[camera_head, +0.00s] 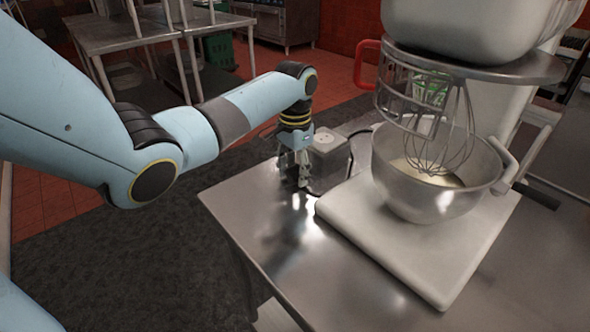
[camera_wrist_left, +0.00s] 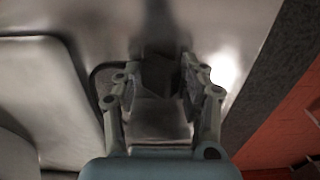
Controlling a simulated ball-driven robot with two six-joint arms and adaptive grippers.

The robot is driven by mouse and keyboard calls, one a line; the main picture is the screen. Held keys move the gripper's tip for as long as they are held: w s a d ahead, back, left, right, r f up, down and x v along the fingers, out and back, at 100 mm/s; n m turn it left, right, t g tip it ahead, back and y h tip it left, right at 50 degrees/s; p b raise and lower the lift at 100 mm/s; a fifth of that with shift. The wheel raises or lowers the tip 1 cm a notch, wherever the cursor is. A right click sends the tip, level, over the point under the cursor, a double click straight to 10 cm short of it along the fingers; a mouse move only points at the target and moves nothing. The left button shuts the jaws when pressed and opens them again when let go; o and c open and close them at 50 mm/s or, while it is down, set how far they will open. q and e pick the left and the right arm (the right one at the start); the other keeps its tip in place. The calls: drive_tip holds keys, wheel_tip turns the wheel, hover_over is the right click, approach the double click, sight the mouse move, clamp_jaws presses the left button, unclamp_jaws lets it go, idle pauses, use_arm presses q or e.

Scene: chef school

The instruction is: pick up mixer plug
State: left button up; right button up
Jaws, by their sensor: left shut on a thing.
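My left gripper (camera_head: 293,178) points down over the left edge area of the steel table, beside a grey socket box. In the left wrist view its two fingers (camera_wrist_left: 158,82) are closed around a dark thing, the mixer plug (camera_wrist_left: 160,72). The plug's details are blurred, and in the head view the fingers hide most of it. A dark cable (camera_wrist_left: 98,70) loops beside the fingers in the left wrist view. I cannot tell whether the plug touches the table. My right gripper is not in view.
The grey socket box (camera_head: 329,156) stands just right of the gripper. The mixer's white base (camera_head: 420,262), steel bowl (camera_head: 408,196) and whisk (camera_head: 437,140) fill the right side. The steel table (camera_head: 262,222) is bare at front left. A dark mat (camera_head: 140,262) covers the floor.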

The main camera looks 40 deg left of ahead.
sight(295, 169)
use_arm(q)
drive_tip(key=shift+c, duration=0.2)
wheel_tip(295, 169, up, 10)
drive_tip(key=o, duration=0.8)
drive_tip(key=c, duration=0.5)
drive_tip(key=shift+f, duration=0.1)
